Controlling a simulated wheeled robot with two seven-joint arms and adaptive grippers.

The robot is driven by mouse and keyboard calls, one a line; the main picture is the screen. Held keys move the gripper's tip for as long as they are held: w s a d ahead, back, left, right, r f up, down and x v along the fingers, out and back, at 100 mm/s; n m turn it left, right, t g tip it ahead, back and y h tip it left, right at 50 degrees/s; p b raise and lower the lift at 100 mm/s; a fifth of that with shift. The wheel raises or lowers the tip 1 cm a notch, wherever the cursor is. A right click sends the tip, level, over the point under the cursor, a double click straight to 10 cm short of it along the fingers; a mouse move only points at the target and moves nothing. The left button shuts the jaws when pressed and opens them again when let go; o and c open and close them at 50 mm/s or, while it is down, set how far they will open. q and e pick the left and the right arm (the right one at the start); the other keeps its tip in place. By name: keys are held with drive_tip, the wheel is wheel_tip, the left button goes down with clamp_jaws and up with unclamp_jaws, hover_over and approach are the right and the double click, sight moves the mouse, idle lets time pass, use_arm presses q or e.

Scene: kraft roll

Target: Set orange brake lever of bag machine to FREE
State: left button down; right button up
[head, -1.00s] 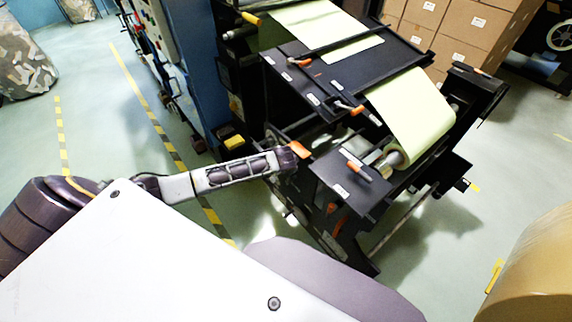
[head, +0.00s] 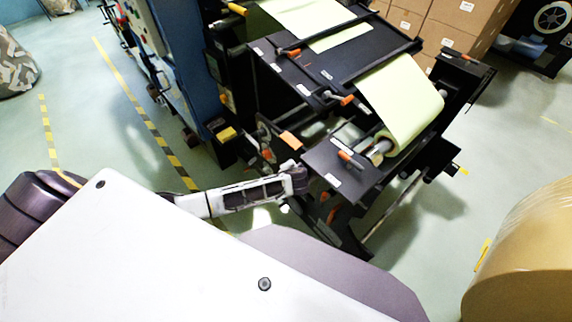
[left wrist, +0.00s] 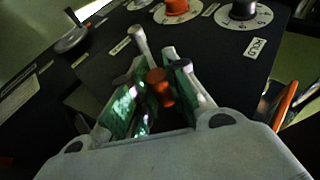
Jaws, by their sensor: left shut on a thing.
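The bag machine (head: 330,78) is black with pale green film across it. My left gripper (left wrist: 158,98) has green pads and is shut on an orange handle (left wrist: 160,82), which I take as the brake lever's grip. In the head view my left arm's end (head: 294,178) is low at the machine's near side; its fingers and the held handle are hidden there. A HOLD label (left wrist: 258,48) is on the black panel to the right of the fingers. I cannot make out a FREE label. My right gripper is not in view.
An orange knob dial (left wrist: 177,8) and a black knob dial (left wrist: 243,10) are on the panel beyond. An orange-handled lever (head: 350,158) is on the machine's near black plate. A big brown roll (head: 525,265) stands at right. Cardboard boxes (head: 455,25) are behind.

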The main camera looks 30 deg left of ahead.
use_arm(q)
drive_tip(key=shift+s+d+f, duration=0.35)
drive_tip(key=shift+d+f, duration=0.25)
drive_tip(key=shift+d, duration=0.1)
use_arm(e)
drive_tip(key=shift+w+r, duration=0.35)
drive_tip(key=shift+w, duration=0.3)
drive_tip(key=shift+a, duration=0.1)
use_arm(q)
drive_tip(key=shift+d+f, duration=0.1)
drive_tip(key=shift+d, duration=0.05)
drive_tip(key=c, duration=1.6)
unclamp_jaws()
drive_tip(key=o, duration=0.3)
drive_tip(key=shift+v, duration=6)
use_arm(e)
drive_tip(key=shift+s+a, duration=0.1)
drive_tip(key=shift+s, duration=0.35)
